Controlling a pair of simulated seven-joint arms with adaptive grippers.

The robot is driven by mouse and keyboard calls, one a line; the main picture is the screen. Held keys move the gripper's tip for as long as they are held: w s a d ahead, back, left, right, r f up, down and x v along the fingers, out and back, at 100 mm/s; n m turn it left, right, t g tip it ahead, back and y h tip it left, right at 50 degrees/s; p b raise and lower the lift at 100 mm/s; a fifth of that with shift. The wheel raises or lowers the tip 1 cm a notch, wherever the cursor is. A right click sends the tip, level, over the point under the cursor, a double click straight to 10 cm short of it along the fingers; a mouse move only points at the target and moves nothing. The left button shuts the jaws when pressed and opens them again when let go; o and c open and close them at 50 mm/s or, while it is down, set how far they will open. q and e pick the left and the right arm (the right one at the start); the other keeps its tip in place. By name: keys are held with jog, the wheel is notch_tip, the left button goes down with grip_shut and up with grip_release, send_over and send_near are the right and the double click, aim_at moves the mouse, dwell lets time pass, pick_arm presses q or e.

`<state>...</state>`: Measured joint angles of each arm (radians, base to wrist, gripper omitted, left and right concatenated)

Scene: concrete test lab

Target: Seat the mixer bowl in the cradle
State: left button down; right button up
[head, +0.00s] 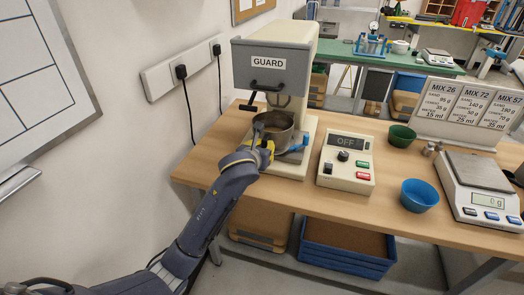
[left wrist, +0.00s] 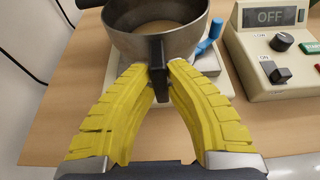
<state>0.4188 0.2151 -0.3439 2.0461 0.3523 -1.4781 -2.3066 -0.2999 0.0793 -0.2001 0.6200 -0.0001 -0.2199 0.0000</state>
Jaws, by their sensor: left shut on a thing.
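The grey metal mixer bowl (head: 282,136), with pale material inside, is at the front of the mixer (head: 305,105), below the raised guard (head: 270,72). It also shows in the left wrist view (left wrist: 185,43). My left gripper (head: 266,149) is shut on the bowl's black upright handle (left wrist: 157,68), its yellow fingers either side of it. The bowl looks upright over the mixer base. The cradle is mostly hidden beneath the bowl, so I cannot tell whether they touch. A blue lever (left wrist: 209,36) stands right of the bowl. My right gripper is not in view.
A control box (head: 346,163) reading OFF stands right of the mixer. Further right are a green bowl (head: 401,136), a blue bowl (head: 419,196) and a scale (head: 480,188). The wall with a socket strip (head: 184,70) is close on the left.

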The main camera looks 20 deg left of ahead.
aim_at(269, 135)
pick_arm(q)
jog(key=shift+w+r, duration=0.15)
jog(key=shift+w, duration=3)
jog(key=shift+w+d+f, duration=0.15)
jog(key=shift+f, duration=1.1)
jog(key=c, duration=1.4)
grip_release()
jog(key=shift+o, duration=0.2)
jog(key=shift+f, duration=0.15)
jog(key=shift+v, duration=4.3)
jog(key=shift+s, duration=2.95)
